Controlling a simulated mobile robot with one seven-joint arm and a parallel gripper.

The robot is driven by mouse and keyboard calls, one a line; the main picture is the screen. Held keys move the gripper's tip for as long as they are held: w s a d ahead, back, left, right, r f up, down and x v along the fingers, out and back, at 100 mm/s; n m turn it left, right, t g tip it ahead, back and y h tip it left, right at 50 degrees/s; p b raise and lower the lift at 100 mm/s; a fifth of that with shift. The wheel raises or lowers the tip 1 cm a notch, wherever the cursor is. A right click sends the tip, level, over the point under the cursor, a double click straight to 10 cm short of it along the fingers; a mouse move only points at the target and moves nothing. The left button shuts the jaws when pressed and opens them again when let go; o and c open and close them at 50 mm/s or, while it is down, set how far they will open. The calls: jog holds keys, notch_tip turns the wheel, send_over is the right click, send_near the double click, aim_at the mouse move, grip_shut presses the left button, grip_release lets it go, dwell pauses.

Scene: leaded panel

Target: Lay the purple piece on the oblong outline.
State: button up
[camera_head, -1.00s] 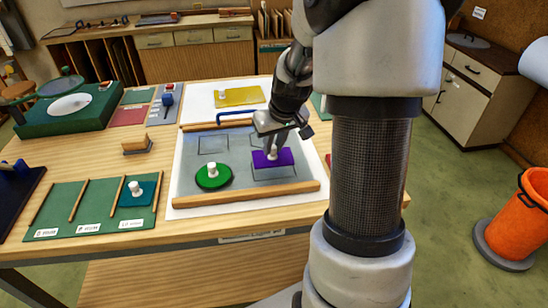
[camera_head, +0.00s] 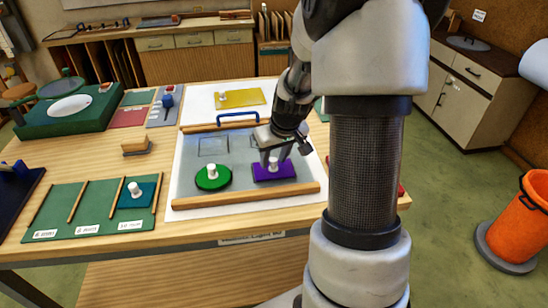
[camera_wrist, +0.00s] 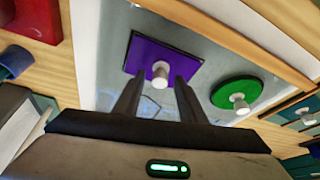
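The purple piece (camera_head: 288,173), a flat oblong with a white knob, lies on the grey panel (camera_head: 205,185) at its right front. It also shows in the wrist view (camera_wrist: 143,52). The oblong outline seen there earlier is now covered by the piece; I cannot tell how exactly the edges match. My gripper (camera_head: 269,160) is just above the piece. In the wrist view my gripper (camera_wrist: 159,78) has its two fingers apart on either side of the white knob (camera_wrist: 160,70), with gaps showing.
A green round piece (camera_head: 213,183) lies on the panel left of the purple one. A square outline (camera_head: 213,146) is bare behind it. Wooden strips (camera_head: 245,195) edge the panel. A teal piece (camera_head: 137,197) sits on the green rack at left; a yellow piece (camera_head: 240,98) lies behind.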

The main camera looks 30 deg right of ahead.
jog(key=shift+s+r, duration=0.1)
jog(key=shift+r, duration=0.5)
jog(key=p+v, duration=0.1)
jog(key=v, duration=1)
jog(key=shift+s, duration=0.1)
